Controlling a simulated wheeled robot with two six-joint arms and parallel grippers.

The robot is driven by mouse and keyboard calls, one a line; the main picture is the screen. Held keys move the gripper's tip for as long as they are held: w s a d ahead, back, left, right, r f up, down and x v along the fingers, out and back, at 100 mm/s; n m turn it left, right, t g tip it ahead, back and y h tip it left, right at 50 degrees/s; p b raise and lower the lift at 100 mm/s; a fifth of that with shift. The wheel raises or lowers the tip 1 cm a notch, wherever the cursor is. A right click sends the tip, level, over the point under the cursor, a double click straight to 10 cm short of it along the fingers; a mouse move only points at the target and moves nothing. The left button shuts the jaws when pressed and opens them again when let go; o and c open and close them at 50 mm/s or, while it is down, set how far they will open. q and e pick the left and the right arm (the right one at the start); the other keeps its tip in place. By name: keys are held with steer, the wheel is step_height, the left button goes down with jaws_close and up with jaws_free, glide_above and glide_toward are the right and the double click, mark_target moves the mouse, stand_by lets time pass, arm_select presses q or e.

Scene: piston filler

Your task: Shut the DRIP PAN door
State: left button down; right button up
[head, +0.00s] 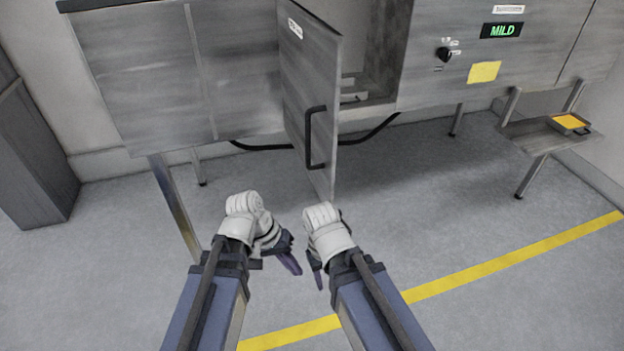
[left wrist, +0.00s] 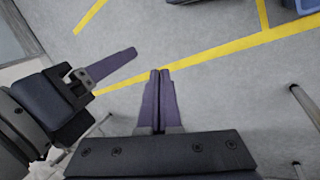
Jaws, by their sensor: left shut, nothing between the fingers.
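The grey wood-grain door (head: 308,90) stands open in the head view, swung out towards me from its left edge. It has a black bar handle (head: 309,140) and a small white label (head: 295,28) whose text is too small to read. The open compartment (head: 354,85) shows to its right. My left gripper (head: 291,264) is below and in front of the door, apart from it; its fingers are together and empty in the left wrist view (left wrist: 159,90). My right gripper (head: 318,277) is close beside it, also below the door; its finger spacing is unclear.
A panel with a black knob (head: 443,54), a green MILD display (head: 502,31) and a yellow note (head: 484,72) is right of the compartment. A side shelf (head: 540,136) holds a yellow-topped item (head: 570,123). A black hose (head: 262,147) hangs below the cabinet. Open floor lies ahead.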

arm_select(q)
steer(key=w+a+r+n+t+h+b, duration=0.1)
steer(key=w+r+n+t+h+b, duration=0.15)
steer(key=w+r+h, duration=0.35)
steer(key=n+t+h+b, duration=0.3)
steer(key=t+h, duration=0.1)
steer(key=h, duration=0.2)
glide_toward(326, 184)
steer(key=shift+m, duration=0.25)
steer(key=x, duration=0.7)
